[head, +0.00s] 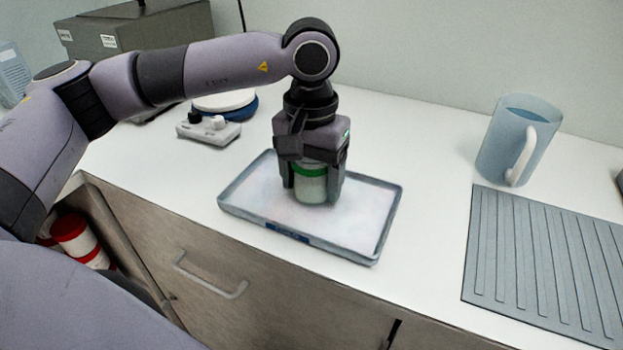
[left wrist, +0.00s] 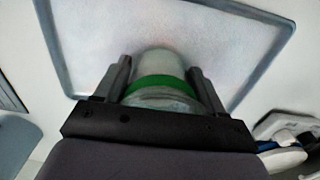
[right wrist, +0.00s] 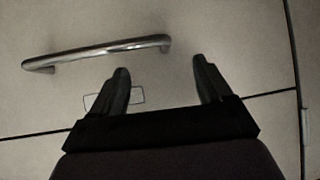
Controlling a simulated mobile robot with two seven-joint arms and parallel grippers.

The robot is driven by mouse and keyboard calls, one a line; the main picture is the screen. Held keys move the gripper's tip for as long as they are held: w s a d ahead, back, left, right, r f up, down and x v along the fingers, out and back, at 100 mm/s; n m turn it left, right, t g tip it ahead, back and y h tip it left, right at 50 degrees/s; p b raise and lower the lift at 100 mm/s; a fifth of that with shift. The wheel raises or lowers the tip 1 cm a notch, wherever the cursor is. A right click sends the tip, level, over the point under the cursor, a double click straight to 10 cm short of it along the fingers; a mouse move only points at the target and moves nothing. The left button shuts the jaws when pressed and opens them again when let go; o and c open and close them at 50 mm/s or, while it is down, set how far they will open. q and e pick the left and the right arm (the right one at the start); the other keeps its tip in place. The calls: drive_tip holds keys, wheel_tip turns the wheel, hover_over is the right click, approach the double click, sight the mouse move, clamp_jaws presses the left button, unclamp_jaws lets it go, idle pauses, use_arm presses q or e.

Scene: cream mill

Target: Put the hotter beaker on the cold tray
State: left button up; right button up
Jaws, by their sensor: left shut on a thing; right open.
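A beaker (head: 310,187) with a green band stands upright at the cold tray, a shallow blue-grey tray (head: 372,250) with a frosty pale floor. My left gripper (head: 312,188) comes down from above and is shut on the beaker, one finger on each side. In the left wrist view the beaker (left wrist: 160,66) is between the fingers, over the tray's floor (left wrist: 215,50). Whether its base touches the tray is hard to tell. My right gripper (right wrist: 163,85) is open and empty, in front of a cabinet front. No second beaker shows clearly.
A blue jug (head: 518,140) and a ribbed grey mat (head: 545,265) are on the right. A small device with knobs (head: 209,129) and a white-topped round plate (head: 224,102) stand behind the tray at left. The counter between tray and mat is clear. A drawer handle (right wrist: 97,52) is near my right gripper.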

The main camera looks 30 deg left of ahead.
use_arm(q)
drive_tip(key=shift+f, duration=0.3)
drive_tip(key=shift+f, duration=0.1)
drive_tip(key=o, duration=1.1)
wheel_tip(320, 180, up, 12)
drive_tip(key=shift+r, duration=0.15)
drive_tip(key=shift+s, duration=0.1)
